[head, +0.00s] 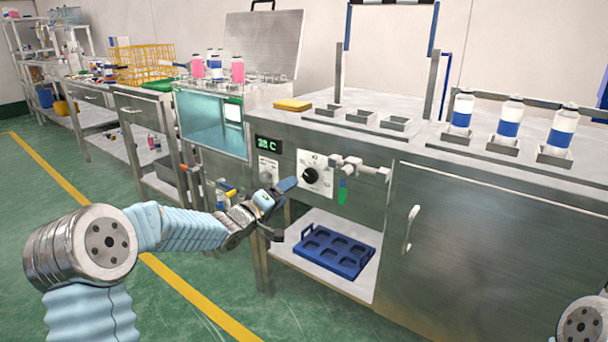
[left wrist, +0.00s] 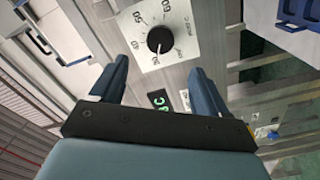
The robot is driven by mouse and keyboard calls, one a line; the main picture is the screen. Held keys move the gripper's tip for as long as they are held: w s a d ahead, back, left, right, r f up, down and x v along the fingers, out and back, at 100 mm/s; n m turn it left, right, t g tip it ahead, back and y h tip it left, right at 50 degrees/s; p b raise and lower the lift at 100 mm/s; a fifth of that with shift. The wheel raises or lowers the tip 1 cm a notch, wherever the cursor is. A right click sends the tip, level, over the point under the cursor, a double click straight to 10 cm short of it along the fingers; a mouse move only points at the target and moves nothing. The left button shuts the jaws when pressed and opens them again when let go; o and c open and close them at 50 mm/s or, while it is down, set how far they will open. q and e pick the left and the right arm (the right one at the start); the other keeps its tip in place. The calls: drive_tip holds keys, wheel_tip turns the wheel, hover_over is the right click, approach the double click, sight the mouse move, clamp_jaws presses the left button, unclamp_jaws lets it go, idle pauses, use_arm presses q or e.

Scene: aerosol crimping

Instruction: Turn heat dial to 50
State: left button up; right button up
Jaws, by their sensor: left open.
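The heat dial is a round black knob (head: 310,175) on a white scale plate (head: 316,188) on the front of the steel bench. In the left wrist view the knob (left wrist: 160,40) sits on the plate (left wrist: 148,62), with printed numbers including 50 and 60 around it. My left gripper (head: 280,205) is just in front of and to the left of the dial. In the left wrist view its two blue fingers (left wrist: 158,78) are spread apart and empty, with the knob beyond their tips. The knob's pointer is too small to read. My right gripper is out of view.
A green temperature display (head: 268,144) is left of the dial. A metal valve fitting (head: 358,168) sticks out just right of it. A blue tray (head: 334,250) lies on the shelf below. A cabinet handle (head: 411,228) is farther right.

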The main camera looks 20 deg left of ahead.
sight(309, 177)
use_arm(q)
drive_tip(key=p+x, duration=0.1)
drive_tip(key=x, duration=0.9)
drive_tip(key=shift+w+d+f, duration=0.15)
drive_tip(key=shift+w, duration=0.1)
drive_tip(key=shift+c, duration=0.3)
drive_tip(key=c, duration=1)
